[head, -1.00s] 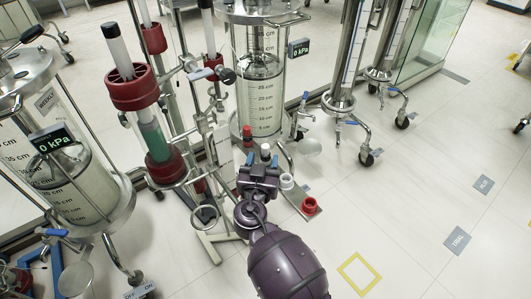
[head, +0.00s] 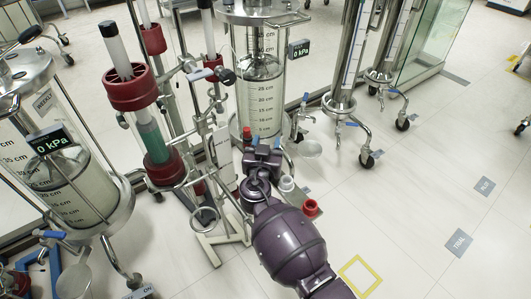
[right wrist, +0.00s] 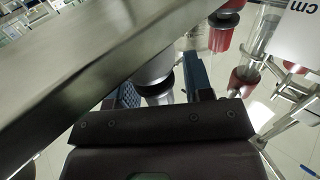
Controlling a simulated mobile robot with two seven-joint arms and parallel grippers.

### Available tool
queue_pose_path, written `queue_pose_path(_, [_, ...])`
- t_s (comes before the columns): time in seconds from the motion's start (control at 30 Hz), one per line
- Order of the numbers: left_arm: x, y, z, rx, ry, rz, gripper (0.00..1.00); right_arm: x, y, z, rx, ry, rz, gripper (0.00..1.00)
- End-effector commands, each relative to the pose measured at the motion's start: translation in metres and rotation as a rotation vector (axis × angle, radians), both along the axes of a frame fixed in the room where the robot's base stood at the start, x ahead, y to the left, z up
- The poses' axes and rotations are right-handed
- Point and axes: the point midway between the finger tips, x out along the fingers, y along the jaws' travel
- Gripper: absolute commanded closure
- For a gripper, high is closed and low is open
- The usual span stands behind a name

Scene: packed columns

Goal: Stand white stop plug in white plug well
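My right gripper (head: 266,143) points away over the far end of the steel plate, its blue fingertips apart. In the right wrist view a white plug with a black ring (right wrist: 155,75) is between the two fingers (right wrist: 165,92), closer to the left finger, with a gap on the right. In the head view the gripper hides this plug. The white plug well (head: 287,184) is a small white cup on the plate, just right of the gripper. My left gripper is not in view.
A red cup (head: 310,207) stands near the white well. A red plug (head: 247,131) is just beyond the gripper, before the clear column (head: 262,95). A steel stand (head: 218,150) is close on the left. Open floor (head: 400,210) lies right.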

Motion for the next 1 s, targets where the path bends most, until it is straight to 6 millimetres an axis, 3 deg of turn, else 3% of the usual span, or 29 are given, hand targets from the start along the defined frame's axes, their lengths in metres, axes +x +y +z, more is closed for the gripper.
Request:
queue_pose_path(0.03, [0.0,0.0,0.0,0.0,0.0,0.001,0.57,0.0,0.0,0.0,0.0,0.0,0.0,0.61])
queue_pose_path(0.3, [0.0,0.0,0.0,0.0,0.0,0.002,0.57,0.0,0.0,0.0,0.0,0.0,0.0,1.0])
queue_pose_path(0.53, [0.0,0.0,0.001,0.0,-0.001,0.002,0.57,0.0,0.0,0.001,0.0,-0.001,0.0,1.0])
queue_pose_path(0.67, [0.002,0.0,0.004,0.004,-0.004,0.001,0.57,0.001,0.0,0.012,0.001,-0.004,0.0,1.0])
queue_pose_path(0.87, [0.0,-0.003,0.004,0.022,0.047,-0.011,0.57,0.001,0.0,0.054,0.003,-0.013,-0.001,1.0])
queue_pose_path(1.0, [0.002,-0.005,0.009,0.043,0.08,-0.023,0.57,0.001,0.0,0.094,0.003,-0.017,-0.001,1.0])
